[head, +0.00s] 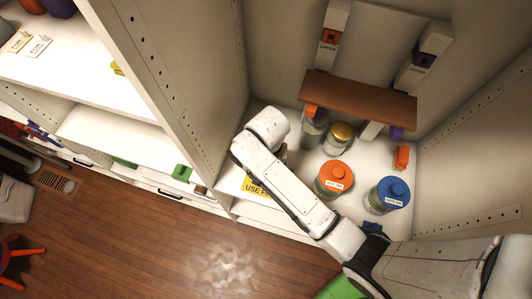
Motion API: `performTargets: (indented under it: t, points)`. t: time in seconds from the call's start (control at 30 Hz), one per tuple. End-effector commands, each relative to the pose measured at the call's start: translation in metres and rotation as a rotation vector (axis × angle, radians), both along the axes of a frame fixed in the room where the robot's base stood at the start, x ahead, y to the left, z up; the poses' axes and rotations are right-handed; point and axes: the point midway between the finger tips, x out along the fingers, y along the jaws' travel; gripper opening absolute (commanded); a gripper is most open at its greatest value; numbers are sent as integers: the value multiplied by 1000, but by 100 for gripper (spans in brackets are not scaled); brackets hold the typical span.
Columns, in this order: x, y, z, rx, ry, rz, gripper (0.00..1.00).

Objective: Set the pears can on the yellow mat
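A yellow mat (250,187) with dark lettering starting "USE" lies on the cabinet shelf, partly covered by my arm. No can is readable as pears. The shelf holds a canister with an orange lid (334,172), a canister with a blue lid (392,189), a jar with a gold lid (341,133) and a bottle with an orange cap (313,127). My arm reaches over the shelf from the lower right, its far end bent downward left of the bottle. My gripper is hidden behind that end, so its hold cannot be seen.
A brown board (358,98) on supports stands above the back of the shelf. A small orange object (401,157) sits at the right. Cabinet side walls bound both sides. A neighbouring shelf unit (110,130) stands left. Wooden floor (150,245) is open in front.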

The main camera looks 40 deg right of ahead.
Motion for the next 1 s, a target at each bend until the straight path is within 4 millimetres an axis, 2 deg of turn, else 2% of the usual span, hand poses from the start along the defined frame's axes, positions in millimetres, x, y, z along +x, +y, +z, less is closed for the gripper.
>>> performTargets:
  t: [0.1,0.47,0.5,0.73,1.0]
  points:
    - [-5,2,-6,0,-1,1,24]
    - [-5,2,-9,0,-3,0,24]
    - [-5,2,-9,0,-1,0,76]
    - [-5,2,-9,0,-1,0,98]
    - [-5,2,-7,0,-1,0,98]
